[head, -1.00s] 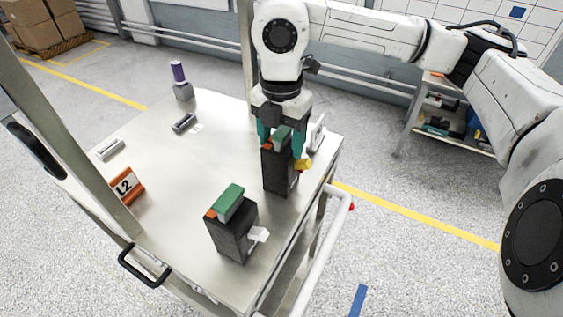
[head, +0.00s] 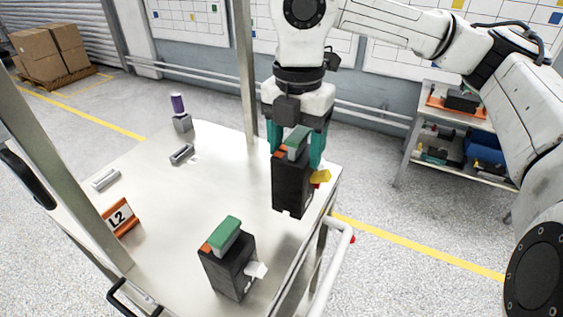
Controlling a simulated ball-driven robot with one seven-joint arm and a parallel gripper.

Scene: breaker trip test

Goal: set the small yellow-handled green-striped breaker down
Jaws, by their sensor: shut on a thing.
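The yellow-handled breaker (head: 290,185) is a black upright block with a green stripe on top, an orange patch and a yellow handle (head: 320,176) on its right side. My gripper (head: 297,152) has its teal fingers shut on the breaker's upper part, one on each side. The breaker hangs upright, seemingly a little above the cart top (head: 185,225), near its right edge.
A similar black breaker (head: 228,272) with green top and white handle stands nearer the front. An orange L2 sign (head: 121,217), grey bars (head: 182,154) and a purple-topped grey block (head: 182,120) stand to the left. The middle of the cart top is clear.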

